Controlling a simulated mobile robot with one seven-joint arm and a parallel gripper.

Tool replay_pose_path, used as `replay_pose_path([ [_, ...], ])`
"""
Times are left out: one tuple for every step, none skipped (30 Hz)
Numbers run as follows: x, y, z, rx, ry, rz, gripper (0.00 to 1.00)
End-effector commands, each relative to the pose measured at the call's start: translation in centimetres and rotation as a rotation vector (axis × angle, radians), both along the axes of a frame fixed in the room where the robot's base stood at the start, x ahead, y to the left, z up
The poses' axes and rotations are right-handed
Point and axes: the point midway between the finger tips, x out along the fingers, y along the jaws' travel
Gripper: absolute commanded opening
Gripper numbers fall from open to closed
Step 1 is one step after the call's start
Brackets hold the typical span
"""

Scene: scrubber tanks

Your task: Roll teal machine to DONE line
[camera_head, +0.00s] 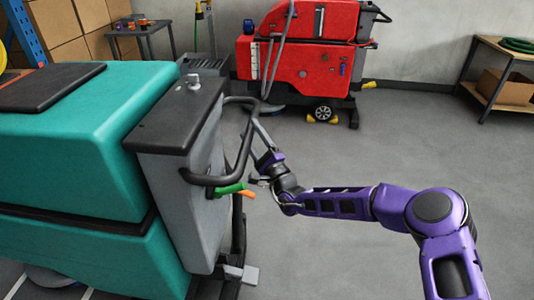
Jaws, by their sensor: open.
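The teal machine (95,120) fills the left side, with a dark top panel (180,115) and a grey end. A dark looped handle (246,135) sticks out from its right end, with a green lever (229,188) and an orange lever (247,193) below. My gripper (257,150), on the purple arm coming from the lower right, is open at the handle's outer side. I cannot tell whether the handle's bar lies between the fingers or whether they touch it. White floor lines (87,293) show at the lower left; no DONE lettering is visible.
A red machine (305,60) stands by the back wall, with yellow chocks (310,118) at its wheel. A shelf (488,85) with a box is at the right. A small table (142,35) and cartons are at the back left. Grey floor at the centre and right is clear.

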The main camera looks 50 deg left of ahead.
Motion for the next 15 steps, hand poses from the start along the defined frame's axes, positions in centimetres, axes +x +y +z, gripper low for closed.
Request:
replay_pose_path([
  [-0.1,-0.6,-0.3,-0.002,0.001,0.000,0.63],
  [-0.1,-1.1,-0.5,-0.002,0.002,0.000,0.63],
  [-0.2,-1.8,-0.7,-0.002,0.003,0.000,0.63],
  [-0.3,-2.3,-0.9,-0.002,0.004,0.000,0.63],
  [-0.4,-3.0,-1.3,-0.003,0.003,-0.001,0.63],
  [-0.5,-3.9,-1.6,-0.003,0.002,-0.001,0.63],
  [-0.7,-4.6,-2.0,-0.004,0.004,-0.001,0.63],
  [-0.8,-5.3,-2.3,-0.003,0.005,-0.002,0.63],
  [-0.9,-6.2,-2.7,-0.003,0.004,-0.003,0.63],
  [-1.0,-6.9,-2.9,-0.002,0.003,-0.004,0.63],
  [-1.2,-7.6,-3.2,-0.002,0.004,-0.002,0.63],
  [-1.3,-8.5,-3.6,-0.002,0.004,-0.004,0.63],
  [-1.4,-9.2,-3.9,-0.002,0.004,-0.004,0.63],
  [-1.5,-9.8,-4.2,-0.002,0.004,-0.004,0.63],
  [-1.6,-10.7,-4.5,-0.001,0.003,-0.005,0.63],
])
